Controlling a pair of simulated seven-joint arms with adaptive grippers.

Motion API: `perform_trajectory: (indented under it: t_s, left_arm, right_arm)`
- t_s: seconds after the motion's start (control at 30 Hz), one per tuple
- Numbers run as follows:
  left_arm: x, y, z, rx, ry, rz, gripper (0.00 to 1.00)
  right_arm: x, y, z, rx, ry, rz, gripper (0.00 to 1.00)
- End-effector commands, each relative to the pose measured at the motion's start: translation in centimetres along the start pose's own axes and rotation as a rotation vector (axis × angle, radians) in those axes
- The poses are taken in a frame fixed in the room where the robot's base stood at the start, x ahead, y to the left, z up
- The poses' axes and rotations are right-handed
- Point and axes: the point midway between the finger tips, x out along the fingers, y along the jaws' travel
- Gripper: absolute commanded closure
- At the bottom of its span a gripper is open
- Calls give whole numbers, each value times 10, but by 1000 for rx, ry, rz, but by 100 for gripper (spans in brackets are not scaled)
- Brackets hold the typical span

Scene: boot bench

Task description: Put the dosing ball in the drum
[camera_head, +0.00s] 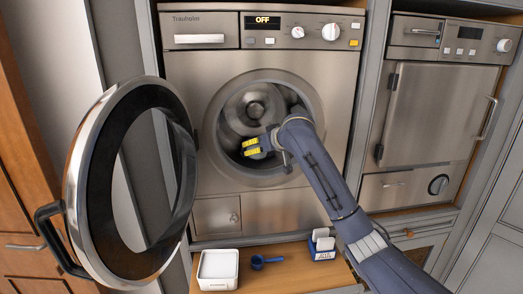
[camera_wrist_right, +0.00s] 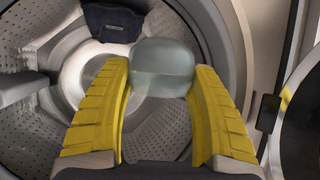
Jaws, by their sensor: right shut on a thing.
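The dosing ball (camera_wrist_right: 162,68) is a translucent, pale grey-green rounded thing between my yellow right fingertips in the right wrist view. My right gripper (camera_wrist_right: 160,90) is shut on it. In the head view my right gripper (camera_head: 251,147) is at the lower part of the washing machine's round opening; I cannot make out the ball there. The drum (camera_head: 250,106) is open to view, with a perforated metal wall that also shows in the right wrist view (camera_wrist_right: 45,125). A dark blue cloth (camera_wrist_right: 112,22) lies inside the drum. My left gripper is not in view.
The round door (camera_head: 79,165) stands wide open to the left. Below the machine, a bench (camera_head: 290,279) holds a white tub (camera_head: 218,268), a blue scoop (camera_head: 266,262) and a blue-and-white holder (camera_head: 322,244). A second appliance (camera_head: 430,115) with its door shut stands at the right.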

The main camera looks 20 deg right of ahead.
Motion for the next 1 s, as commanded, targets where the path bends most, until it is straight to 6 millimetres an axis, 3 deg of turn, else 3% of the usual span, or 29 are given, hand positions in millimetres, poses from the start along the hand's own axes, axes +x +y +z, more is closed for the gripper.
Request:
perform_trajectory:
  t_s: [0.33,1.0]
  left_arm:
    - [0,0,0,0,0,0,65]
    - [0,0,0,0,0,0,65]
  right_arm:
    - [36,11,-15,0,-1,0,61]
    - [109,34,2,1,0,0,61]
